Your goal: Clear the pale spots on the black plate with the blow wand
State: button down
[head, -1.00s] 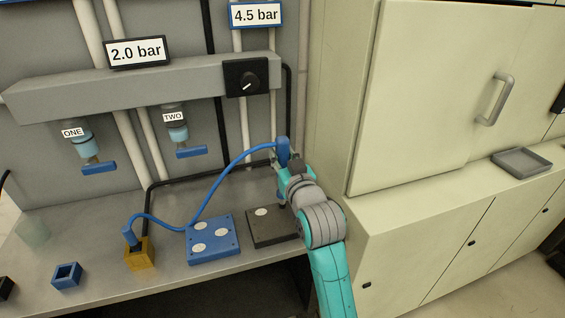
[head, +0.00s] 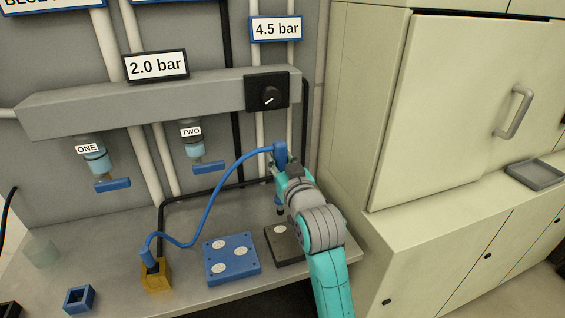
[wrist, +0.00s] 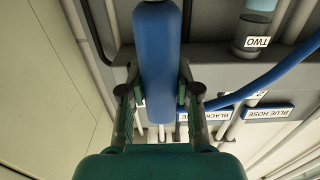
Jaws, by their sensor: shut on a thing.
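The black plate (head: 287,250) lies on the bench with one pale spot (head: 280,230) showing; my arm covers its right side. My gripper (head: 283,172) is shut on the blue blow wand (head: 280,153), held upright above the black plate. The wand's dark nozzle points down, just above the plate's back edge in the picture; I cannot tell the exact gap. In the wrist view, both fingers (wrist: 158,95) close on the wand's blue body (wrist: 157,50). A blue hose (head: 212,195) runs from the wand to a blue plug (head: 148,257) at an ochre block (head: 156,276).
A blue plate (head: 232,270) with several pale spots lies left of the black plate. A blue square holder (head: 80,299) stands further left. A cabinet (head: 400,240) stands right.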

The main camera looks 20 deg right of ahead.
jog(key=shift+a+f, duration=0.1)
jog(key=shift+f, duration=3.25)
jog(key=shift+r, duration=0.15)
dwell(0.9)
jog(key=shift+r, duration=2.55)
jog(key=shift+r, duration=1.45)
jog(key=shift+s, duration=0.1)
